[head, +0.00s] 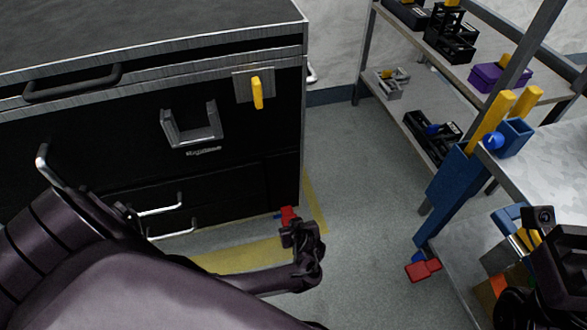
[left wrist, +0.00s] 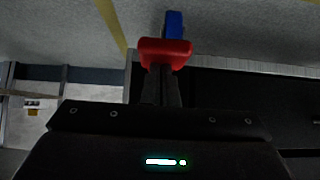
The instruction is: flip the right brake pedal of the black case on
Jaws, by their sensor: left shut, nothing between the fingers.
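The black case (head: 120,150) stands at the left of the head view. Its right brake pedal (head: 289,213) is red with a blue part beside it, low by the case's right front corner. In the left wrist view the red pedal (left wrist: 165,51) and its blue part (left wrist: 173,24) show at the fingertips. My left gripper (head: 291,228) is shut and empty, its tips at the pedal. They look touching or nearly so; I cannot tell which. The fingers hide part of the pedal. My right gripper (head: 540,250) is at the lower right, its fingers unclear.
A workbench (head: 545,150) with a blue leg and another red pedal (head: 423,270) stands at the right. A shelf (head: 430,70) with bins is behind. Grey floor (head: 360,230) is clear between case and bench. Drawer handles (head: 172,232) stick out of the case front.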

